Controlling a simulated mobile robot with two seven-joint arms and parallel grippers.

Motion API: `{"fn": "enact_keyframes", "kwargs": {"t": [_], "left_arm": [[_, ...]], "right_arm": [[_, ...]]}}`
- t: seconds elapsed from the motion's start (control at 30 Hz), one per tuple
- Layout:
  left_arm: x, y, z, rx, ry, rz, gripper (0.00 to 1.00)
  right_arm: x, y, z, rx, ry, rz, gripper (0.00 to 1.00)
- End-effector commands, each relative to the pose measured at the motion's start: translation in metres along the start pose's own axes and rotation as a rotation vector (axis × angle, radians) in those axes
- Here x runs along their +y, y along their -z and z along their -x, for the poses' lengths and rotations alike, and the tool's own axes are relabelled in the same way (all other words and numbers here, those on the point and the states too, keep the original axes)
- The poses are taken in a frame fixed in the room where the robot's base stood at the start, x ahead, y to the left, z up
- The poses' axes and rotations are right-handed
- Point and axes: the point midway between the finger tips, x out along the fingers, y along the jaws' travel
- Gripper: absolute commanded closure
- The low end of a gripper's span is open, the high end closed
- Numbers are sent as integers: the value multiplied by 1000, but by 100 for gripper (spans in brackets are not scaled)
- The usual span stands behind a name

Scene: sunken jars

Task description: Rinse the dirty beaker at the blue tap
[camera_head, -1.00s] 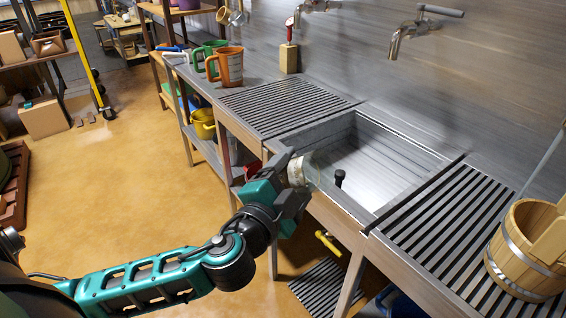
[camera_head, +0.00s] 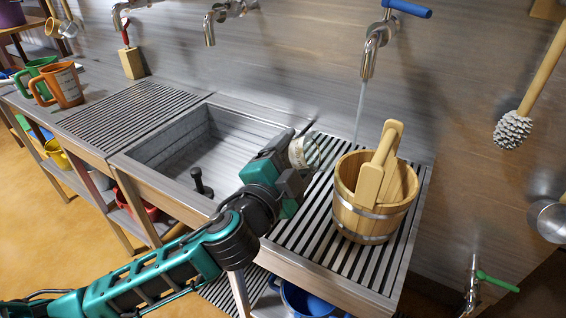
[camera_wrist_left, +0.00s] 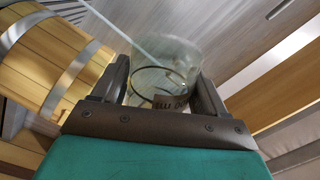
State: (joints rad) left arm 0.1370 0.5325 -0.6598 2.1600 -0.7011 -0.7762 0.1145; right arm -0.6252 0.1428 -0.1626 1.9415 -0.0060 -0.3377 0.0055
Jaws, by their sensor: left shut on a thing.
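My left gripper (camera_head: 296,160) is shut on a clear glass beaker (camera_head: 304,151), just left of the wooden bucket and above the slatted drainboard. The beaker also shows between the fingers in the left wrist view (camera_wrist_left: 166,58), with brownish marks and some dark print on its glass. The blue tap (camera_head: 380,38), chrome with a blue lever, is on the wall at upper right. The beaker is left of this stream in the head view. My right gripper is out of view.
The wooden bucket (camera_head: 348,212) with a wooden piece in it stands on the right drainboard (camera_head: 297,222). A steel sink (camera_head: 160,150) is to the left. A white brush (camera_head: 512,130) hangs at right. A green-lever tap (camera_head: 475,280) is low right.

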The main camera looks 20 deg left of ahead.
Motion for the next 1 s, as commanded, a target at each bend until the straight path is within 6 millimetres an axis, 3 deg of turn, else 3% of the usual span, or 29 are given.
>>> {"fn": "enact_keyframes", "kwargs": {"t": [0.27, 1.0], "left_arm": [[1, 3, -17, 4, -1, -2, 65], [4, 6, -113, 2, -2, 1, 65]], "right_arm": [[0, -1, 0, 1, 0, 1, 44], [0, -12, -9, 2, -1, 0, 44]]}}
